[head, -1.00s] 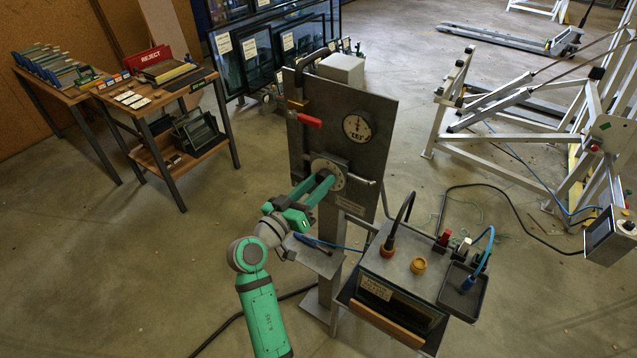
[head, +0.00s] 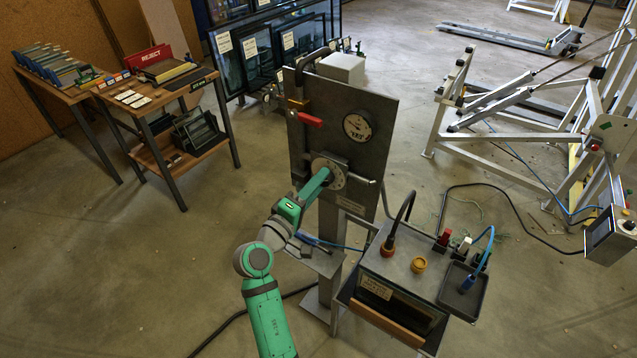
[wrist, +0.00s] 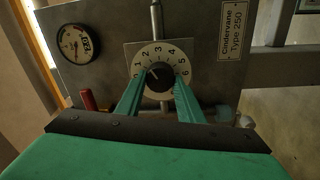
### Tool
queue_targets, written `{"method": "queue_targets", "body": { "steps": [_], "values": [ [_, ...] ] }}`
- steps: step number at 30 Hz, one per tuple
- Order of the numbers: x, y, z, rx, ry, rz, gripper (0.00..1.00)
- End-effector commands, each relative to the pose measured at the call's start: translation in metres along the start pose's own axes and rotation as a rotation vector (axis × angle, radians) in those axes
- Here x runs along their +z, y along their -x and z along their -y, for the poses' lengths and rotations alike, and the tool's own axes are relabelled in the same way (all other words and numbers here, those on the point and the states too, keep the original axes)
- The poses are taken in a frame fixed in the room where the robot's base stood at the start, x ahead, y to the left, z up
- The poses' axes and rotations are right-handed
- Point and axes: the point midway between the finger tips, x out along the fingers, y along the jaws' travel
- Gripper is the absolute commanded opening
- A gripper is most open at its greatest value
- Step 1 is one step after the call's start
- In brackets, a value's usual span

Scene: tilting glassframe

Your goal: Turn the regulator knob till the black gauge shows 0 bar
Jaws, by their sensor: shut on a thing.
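The regulator knob is black (wrist: 160,77) and sits at the centre of a pale round dial (wrist: 158,51) numbered 0 to 6. Its light mark points to the upper left, near the low numbers. My gripper (wrist: 160,88) is shut on the knob, one green finger on each side. In the head view my gripper (head: 325,174) reaches the dial and hides the knob. The round gauge, with a light face and dark rim, (head: 357,126) is above and right of the dial. It also shows in the wrist view (wrist: 75,43); its needle is too small to read exactly.
A grey upright panel (head: 375,165) carries the gauge, dial and a red-handled valve (head: 308,119). A metal box with cables (head: 405,270) stands in front at the right. A pale steel frame (head: 530,150) is farther right.

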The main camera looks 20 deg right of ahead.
Motion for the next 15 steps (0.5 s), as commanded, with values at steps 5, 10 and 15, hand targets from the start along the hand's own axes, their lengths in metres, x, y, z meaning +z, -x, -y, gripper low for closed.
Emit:
{"method": "queue_targets", "body": {
  "steps": [5, 10, 15],
  "values": [
    [-0.0015, 0.0010, 0.0010, -0.003, 0.165, -0.016, 0.12],
    [-0.0016, 0.0014, 0.0011, -0.005, 0.325, -0.028, 0.12],
    [-0.0010, 0.0013, 0.0011, -0.008, 0.486, -0.038, 0.12]
  ]
}}
